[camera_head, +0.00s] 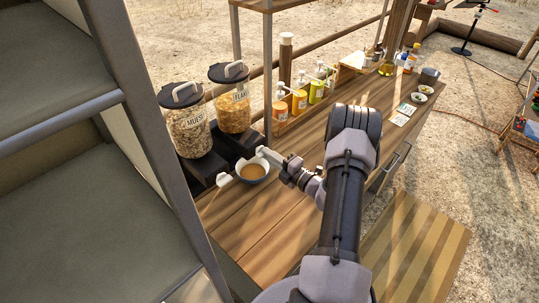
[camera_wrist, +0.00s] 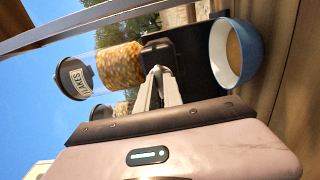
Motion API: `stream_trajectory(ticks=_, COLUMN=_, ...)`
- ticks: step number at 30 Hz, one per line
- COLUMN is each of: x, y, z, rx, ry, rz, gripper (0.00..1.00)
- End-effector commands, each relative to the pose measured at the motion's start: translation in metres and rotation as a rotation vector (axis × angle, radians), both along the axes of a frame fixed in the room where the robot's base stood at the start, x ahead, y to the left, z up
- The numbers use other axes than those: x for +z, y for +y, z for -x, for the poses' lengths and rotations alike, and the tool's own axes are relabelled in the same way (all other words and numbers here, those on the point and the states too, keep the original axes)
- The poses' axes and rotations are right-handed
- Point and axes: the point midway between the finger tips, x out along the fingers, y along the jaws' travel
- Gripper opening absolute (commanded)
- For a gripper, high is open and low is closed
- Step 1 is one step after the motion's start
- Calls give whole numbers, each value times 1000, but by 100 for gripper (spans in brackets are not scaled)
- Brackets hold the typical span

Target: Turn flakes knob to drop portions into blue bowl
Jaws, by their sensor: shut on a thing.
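The flakes dispenser (camera_head: 233,112) is a clear canister with a dark lid and a FLAKES label, holding golden flakes. It shows sideways in the wrist view (camera_wrist: 118,66), above a black base (camera_wrist: 188,62). My gripper (camera_head: 264,153) is at the front of this base, and in the wrist view its fingers (camera_wrist: 158,78) are closed together there. It is shut on the flakes knob, which the fingers mostly hide. The blue bowl (camera_head: 252,179) stands on the counter just below the gripper, with something brownish inside. Its blue outside and pale inside show in the wrist view (camera_wrist: 238,52).
A muesli dispenser (camera_head: 189,130) stands to the left, with a white knob (camera_head: 224,180) beside the bowl. Pump bottles (camera_head: 299,100) stand in a rack behind. The wooden counter (camera_head: 250,225) is clear in front. A grey post (camera_head: 150,130) rises at left.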

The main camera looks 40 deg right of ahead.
Motion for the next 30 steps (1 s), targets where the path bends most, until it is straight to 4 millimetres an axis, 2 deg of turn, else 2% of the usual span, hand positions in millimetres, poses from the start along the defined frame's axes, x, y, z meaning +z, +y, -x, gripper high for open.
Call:
stream_trajectory(ticks=12, x=-1, y=1, z=0, rx=1, ry=2, rz=-5, gripper=0)
stream_trajectory(ticks=13, x=-1, y=0, z=0, rx=1, ry=2, rz=-5, gripper=17)
stream_trajectory(ticks=15, x=-1, y=0, z=0, rx=1, ry=1, rz=-5, gripper=30)
stream_trajectory(ticks=16, x=-1, y=0, z=0, rx=1, ry=1, rz=-5, gripper=33)
stream_trajectory(ticks=26, x=0, y=0, z=3, rx=0, ry=1, rz=-4, gripper=33)
stream_trajectory(ticks=30, x=0, y=-3, z=23, rx=-3, ry=1, rz=-5, gripper=33)
